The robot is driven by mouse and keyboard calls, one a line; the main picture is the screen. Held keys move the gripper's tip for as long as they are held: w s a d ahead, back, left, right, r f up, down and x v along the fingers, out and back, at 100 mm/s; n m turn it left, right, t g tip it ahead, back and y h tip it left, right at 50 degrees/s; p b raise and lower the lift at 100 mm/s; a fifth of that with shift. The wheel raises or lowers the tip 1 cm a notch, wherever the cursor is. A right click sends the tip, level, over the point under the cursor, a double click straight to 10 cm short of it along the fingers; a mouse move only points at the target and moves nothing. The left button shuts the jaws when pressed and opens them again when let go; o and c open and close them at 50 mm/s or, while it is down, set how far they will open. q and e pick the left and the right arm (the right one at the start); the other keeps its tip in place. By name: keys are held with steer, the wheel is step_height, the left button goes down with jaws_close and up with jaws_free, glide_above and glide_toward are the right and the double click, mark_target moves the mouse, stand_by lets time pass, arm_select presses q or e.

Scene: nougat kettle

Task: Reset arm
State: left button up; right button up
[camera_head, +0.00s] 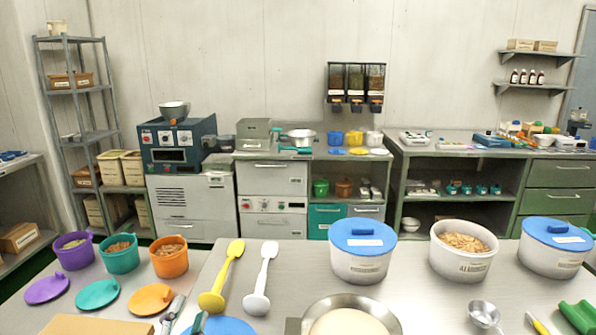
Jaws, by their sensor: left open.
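Of my left gripper (172,310), only a small grey part shows at the bottom edge, left of centre, over the front table. It is open, and I see nothing held in it. It is beside the orange lid (150,299) and left of the yellow spatula (222,277). The rest of my left arm is below the picture. My right gripper is not in view.
On the steel table stand purple (73,257), teal (121,261) and orange tubs (169,264), a white spatula (262,280), a metal pan (385,313), white tubs (361,266) and a metal scoop (485,313). Counters line the back wall.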

arm_select(q)
steer(key=s+a+f+n+g+y, duration=0.1)
steer(key=s+a+f+n+g, duration=0.1)
steer(key=s+f+n+g, duration=0.45)
steer(key=s+a+f+n+g+y, duration=0.15)
steer(key=s+f, duration=0.25)
steer(key=f, duration=0.5)
steer(key=s+d+f+n+g+h, duration=0.1)
steer(key=s+f+g, duration=0.3)
steer(key=s, duration=0.3)
steer(key=s+d+f+g+h, duration=0.1)
steer(key=s+d+f+g, duration=0.1)
steer(key=s+f+g, duration=0.35)
steer(key=s+f, duration=0.2)
steer(key=f, duration=1.1)
steer(key=s+f, duration=0.2)
steer(key=f, duration=1.1)
steer(key=s+a+f+g, duration=0.1)
steer(key=s+a+f, duration=0.2)
steer(key=s+f, duration=1.1)
steer(key=shift+s+f, duration=0.4)
steer(key=shift+s, duration=0.85)
steer(key=shift+a+m, duration=0.1)
steer(key=shift+m, duration=0.2)
